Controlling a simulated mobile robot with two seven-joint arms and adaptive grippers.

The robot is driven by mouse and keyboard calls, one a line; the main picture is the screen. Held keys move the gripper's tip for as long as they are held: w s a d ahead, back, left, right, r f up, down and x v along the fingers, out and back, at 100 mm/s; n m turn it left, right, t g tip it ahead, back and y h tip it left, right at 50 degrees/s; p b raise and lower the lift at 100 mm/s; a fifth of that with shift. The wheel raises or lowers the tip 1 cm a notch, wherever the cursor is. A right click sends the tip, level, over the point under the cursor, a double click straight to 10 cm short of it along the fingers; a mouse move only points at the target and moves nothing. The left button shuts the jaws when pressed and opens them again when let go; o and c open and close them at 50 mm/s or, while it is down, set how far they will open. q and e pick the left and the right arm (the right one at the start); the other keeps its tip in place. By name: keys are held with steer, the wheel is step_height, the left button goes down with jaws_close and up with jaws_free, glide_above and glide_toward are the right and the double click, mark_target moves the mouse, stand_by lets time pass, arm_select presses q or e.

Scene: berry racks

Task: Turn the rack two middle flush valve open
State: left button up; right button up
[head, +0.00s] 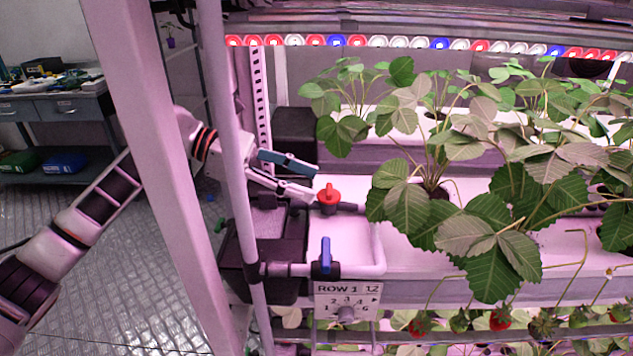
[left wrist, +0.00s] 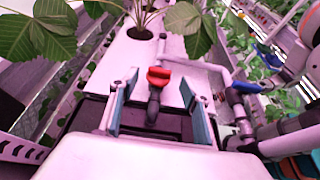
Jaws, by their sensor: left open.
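A red-handled valve (head: 328,196) sits on a pipe at the left end of the white growing channel. It also shows in the left wrist view (left wrist: 158,76), between my gripper's fingers. My left gripper (head: 303,180) is open, its two fingers beside the red handle and apart from it. In the left wrist view the open fingers (left wrist: 158,105) stand on either side of the valve. A blue-handled valve (head: 326,255) is on the lower pipe, nearer the camera, and shows in the left wrist view (left wrist: 246,87). My right gripper is not in view.
A pale upright post (head: 150,150) and a thin pole (head: 231,150) stand close to my left arm. A ROW 1 sign (head: 347,300) hangs below the blue valve. Strawberry leaves (head: 500,240) spread to the right. A workbench (head: 55,105) is at far left.

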mark_target(329, 193)
arm_select(q)
steer(key=shift+x, duration=1.45)
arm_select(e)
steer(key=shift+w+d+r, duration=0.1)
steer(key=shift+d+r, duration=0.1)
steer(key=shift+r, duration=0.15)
